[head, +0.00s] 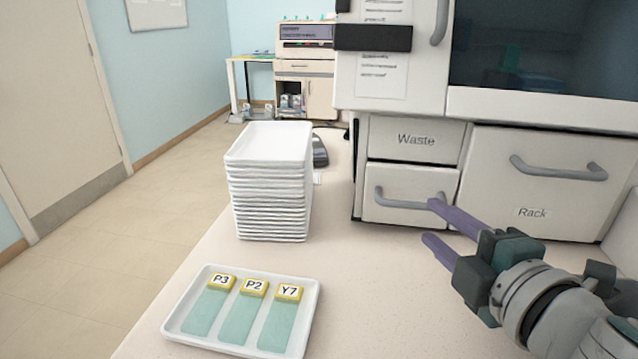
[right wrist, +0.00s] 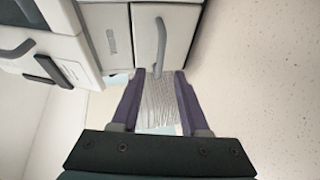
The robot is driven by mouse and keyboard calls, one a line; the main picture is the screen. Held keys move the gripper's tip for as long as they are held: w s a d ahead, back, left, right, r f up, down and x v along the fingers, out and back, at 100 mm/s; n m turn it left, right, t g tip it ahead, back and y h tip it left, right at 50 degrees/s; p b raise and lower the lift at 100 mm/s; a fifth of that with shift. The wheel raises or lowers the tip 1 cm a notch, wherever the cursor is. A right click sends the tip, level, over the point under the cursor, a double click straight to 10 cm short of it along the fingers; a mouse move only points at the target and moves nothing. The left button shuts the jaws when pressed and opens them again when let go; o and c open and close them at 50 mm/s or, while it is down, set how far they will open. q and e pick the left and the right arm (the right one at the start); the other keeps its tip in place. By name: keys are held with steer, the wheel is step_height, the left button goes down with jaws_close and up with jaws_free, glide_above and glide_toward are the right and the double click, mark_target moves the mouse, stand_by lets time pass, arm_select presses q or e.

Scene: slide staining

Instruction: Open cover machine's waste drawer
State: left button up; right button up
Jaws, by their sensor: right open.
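The cover machine (head: 480,118) stands at the back right of the counter. Its panel labelled Waste (head: 430,126) sits above a drawer front (head: 412,177) with a grey bar handle (head: 402,201). That drawer looks shut, flush with the machine's front. My right gripper (head: 430,221) is open and empty, just in front of the handle's right end. In the right wrist view, the handle (right wrist: 160,48) lies just beyond and between the open fingertips (right wrist: 158,74); I see no contact. My left gripper is not in view.
A drawer labelled Rack (head: 532,228), with its own handle, is to the right. A tall stack of white trays (head: 268,195) stands left of the machine. A white tray (head: 190,344) with slides P3, P2 and Y7 lies in front. The counter between is clear.

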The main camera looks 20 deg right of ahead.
mark_target(412, 206)
steer(key=x, duration=0.6)
steer(key=shift+w+b, duration=0.2)
steer(key=shift+b, duration=0.15)
jaws_close()
stand_by(1.1)
